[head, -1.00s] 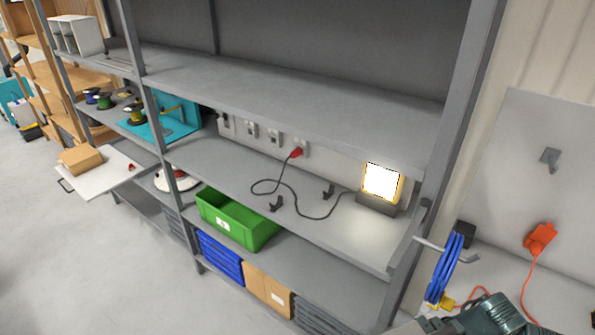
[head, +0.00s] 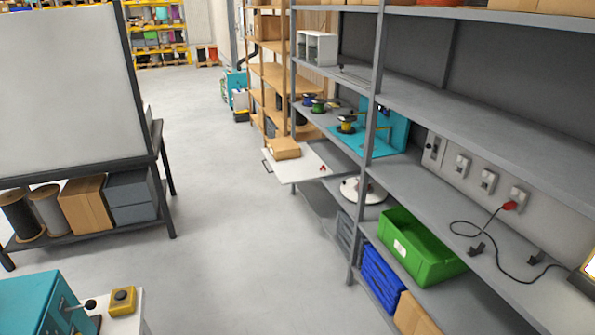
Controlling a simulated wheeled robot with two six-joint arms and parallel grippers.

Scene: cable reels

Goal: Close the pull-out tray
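The white pull-out tray (head: 310,165) sticks out from the grey shelving into the aisle, near the picture's middle. A cardboard box (head: 284,149) and a small red item (head: 322,168) lie on the tray. Neither of my grippers is in the head view.
The grey shelving (head: 455,113) runs along the right, with a green crate (head: 421,247) on a lower shelf. A whiteboard rack (head: 68,88) stands at left. A teal machine (head: 35,303) is at the lower left. The grey floor (head: 235,240) between is clear.

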